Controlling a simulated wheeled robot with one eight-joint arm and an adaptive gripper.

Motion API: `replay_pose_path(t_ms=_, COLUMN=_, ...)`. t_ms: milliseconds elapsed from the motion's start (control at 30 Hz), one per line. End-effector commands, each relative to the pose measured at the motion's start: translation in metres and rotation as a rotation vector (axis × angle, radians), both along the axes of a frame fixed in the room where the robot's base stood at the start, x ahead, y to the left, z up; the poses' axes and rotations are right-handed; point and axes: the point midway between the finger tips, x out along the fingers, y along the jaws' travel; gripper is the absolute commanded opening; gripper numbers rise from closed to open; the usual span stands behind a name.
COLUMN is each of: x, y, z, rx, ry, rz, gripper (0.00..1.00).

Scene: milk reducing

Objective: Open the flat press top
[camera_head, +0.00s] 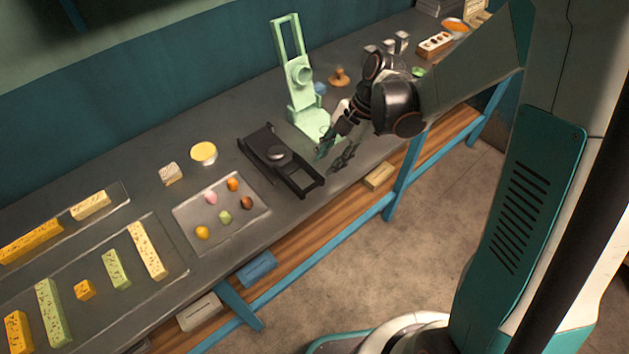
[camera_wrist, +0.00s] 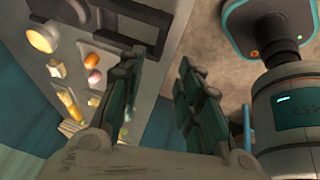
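The flat press (camera_head: 257,148) is a low black frame on the grey counter, with a round dark knob (camera_head: 277,153) near its middle. Its top looks flat and lowered. Part of a dark frame, likely this press (camera_wrist: 150,12), shows at the top of the wrist view. My gripper (camera_head: 334,152) is above the counter's front edge, just right of the press and apart from it. In the wrist view my gripper (camera_wrist: 158,65) has its two fingers spread with nothing between them.
A pale green upright press (camera_head: 300,75) stands close behind my gripper. A tray (camera_head: 183,222) of small coloured pieces lies left of the flat press, with a yellow round dish (camera_head: 204,153) behind it. Open floor (camera_head: 350,260) lies in front of the counter.

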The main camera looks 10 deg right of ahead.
Motion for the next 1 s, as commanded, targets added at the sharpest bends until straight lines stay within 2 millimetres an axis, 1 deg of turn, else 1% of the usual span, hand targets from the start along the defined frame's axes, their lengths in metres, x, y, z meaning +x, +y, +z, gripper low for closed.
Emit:
replay_pose_path(t_ms=33, x=-0.001, y=0.005, z=-0.012, rx=0.0, ry=-0.001, rz=0.003, gripper=0.32)
replay_pose_path(t_ms=200, x=-0.003, y=0.019, z=-0.043, rx=0.0, ry=0.0, rz=0.002, gripper=0.32)
replay_pose_path(t_ms=300, x=-0.004, y=0.027, z=-0.059, rx=0.0, ry=0.0, rz=0.002, gripper=0.32)
replay_pose_path(t_ms=433, x=-0.005, y=0.034, z=-0.074, rx=0.0, ry=0.0, rz=0.0, gripper=0.32)
replay_pose_path(t_ms=633, x=-0.006, y=0.04, z=-0.086, rx=0.0, ry=-0.001, rz=-0.001, gripper=0.32)
replay_pose_path(t_ms=933, x=-0.006, y=0.041, z=-0.087, rx=-0.001, ry=0.0, rz=-0.001, gripper=0.32)
replay_pose_path(t_ms=967, x=-0.006, y=0.041, z=-0.087, rx=-0.001, ry=0.0, rz=-0.001, gripper=0.28)
replay_pose_path(t_ms=1000, x=-0.006, y=0.041, z=-0.087, rx=-0.001, ry=0.0, rz=-0.001, gripper=0.19)
